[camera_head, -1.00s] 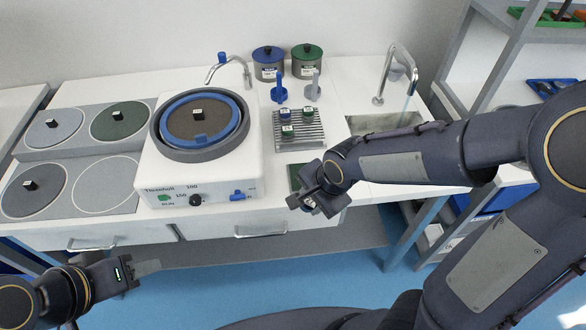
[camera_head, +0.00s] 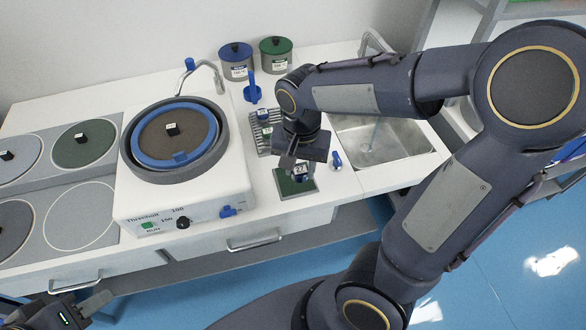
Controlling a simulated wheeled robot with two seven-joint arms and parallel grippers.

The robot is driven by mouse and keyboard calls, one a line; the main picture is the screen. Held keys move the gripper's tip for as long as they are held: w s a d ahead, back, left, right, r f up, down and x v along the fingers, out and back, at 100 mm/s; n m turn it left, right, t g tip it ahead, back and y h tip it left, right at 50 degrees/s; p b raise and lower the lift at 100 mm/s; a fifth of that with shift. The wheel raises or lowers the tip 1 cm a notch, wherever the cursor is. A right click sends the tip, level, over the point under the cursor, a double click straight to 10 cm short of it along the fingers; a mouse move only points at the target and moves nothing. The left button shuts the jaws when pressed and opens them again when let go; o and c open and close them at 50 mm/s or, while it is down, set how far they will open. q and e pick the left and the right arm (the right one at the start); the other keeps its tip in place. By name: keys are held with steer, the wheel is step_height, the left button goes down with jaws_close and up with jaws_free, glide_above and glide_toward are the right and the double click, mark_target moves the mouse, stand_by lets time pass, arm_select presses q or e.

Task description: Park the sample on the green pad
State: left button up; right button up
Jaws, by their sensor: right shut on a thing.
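The green pad (camera_head: 285,187) lies on the counter's front edge, left of the sink. My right gripper (camera_head: 296,170) points down over it, shut on a small dark sample (camera_head: 302,174) with a white label on top. The sample is over the pad's upper right part; I cannot tell whether it touches the pad. The gripper and forearm hide part of the sample and pad. My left gripper (camera_head: 92,304) is low at the bottom left, away from the counter; its finger opening is not clear.
A slotted rack (camera_head: 258,146) with small samples is behind. A sink (camera_head: 385,150) is to the right, with a blue-tipped item (camera_head: 337,160) beside the pad. Two lidded pots (camera_head: 237,65) stand at the back.

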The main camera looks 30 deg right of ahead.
steer(key=w+f, duration=0.1)
steer(key=f, duration=0.1)
steer(key=w+d+f, duration=0.1)
steer(key=w+f, duration=0.1)
steer(key=w+d+f, duration=0.1)
steer(key=w, duration=0.1)
steer(key=shift+f, duration=0.4)
steer(key=shift+w+f, duration=0.15)
steer(key=shift+f, duration=0.8)
steer(key=shift+w+f, duration=0.15)
steer(key=shift+f, duration=0.75)
steer(key=shift+f, duration=0.15)
steer(key=o, duration=1.2)
